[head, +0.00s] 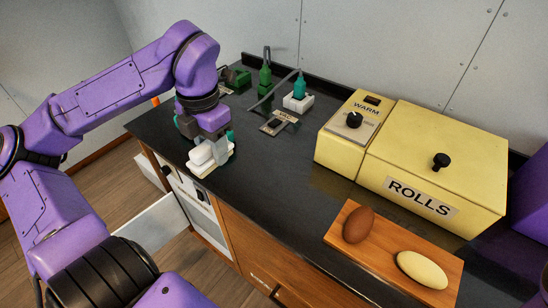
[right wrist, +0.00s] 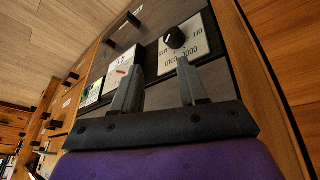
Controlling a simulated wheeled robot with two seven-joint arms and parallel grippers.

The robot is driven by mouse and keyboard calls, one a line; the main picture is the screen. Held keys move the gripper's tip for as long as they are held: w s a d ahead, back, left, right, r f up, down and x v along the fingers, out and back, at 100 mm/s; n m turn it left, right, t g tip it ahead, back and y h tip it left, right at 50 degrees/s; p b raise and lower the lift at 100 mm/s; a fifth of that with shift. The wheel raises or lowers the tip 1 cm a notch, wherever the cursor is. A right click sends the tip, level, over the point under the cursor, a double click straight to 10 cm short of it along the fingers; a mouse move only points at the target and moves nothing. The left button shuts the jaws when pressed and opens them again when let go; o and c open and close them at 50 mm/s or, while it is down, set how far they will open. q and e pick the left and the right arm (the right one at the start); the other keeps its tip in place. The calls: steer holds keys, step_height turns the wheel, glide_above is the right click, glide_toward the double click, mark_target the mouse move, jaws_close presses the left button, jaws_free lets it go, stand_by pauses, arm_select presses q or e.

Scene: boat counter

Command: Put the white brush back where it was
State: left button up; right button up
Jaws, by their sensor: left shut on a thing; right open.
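My left gripper (head: 205,143) reaches down over the left front part of the dark counter and is shut on a white thing (head: 202,154), which looks like the white brush. Its lower part (head: 212,168) is at or just above the counter near the front edge; contact cannot be told. The fingers and wrist hide part of it. My right gripper (right wrist: 160,88) is open and empty in the right wrist view, in front of a panel with a black knob (right wrist: 175,38). A green brush-like thing (head: 265,76) and a teal one on a white block (head: 299,92) stand at the back.
A small labelled plate (head: 278,123) lies mid-counter. A yellow warmer box marked ROLLS (head: 430,165) stands at the right. A wooden board (head: 345,246) holds a brown roll (head: 358,224) and a pale roll (head: 422,269). A drawer (head: 152,221) stands open below the counter.

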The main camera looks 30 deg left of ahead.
arm_select(q)
steer(key=w+d+f+p, duration=0.1)
steer(key=w+d+f, duration=0.1)
steer(key=w+d, duration=0.15)
steer(key=p, duration=0.1)
glide_above(265, 175)
step_height(265, 175, down, 6)
steer(key=shift+s+a+f, duration=0.1)
steer(key=shift+f, duration=0.5)
steer(key=shift+d+f+p, duration=0.2)
steer(key=shift+f+p, duration=0.65)
steer(key=shift+f, duration=0.4)
steer(key=shift+w+f, duration=0.2)
steer(key=shift+f, duration=0.2)
steer(key=o, duration=1)
arm_select(e)
steer(key=r, duration=0.4)
steer(key=shift+s, duration=0.35)
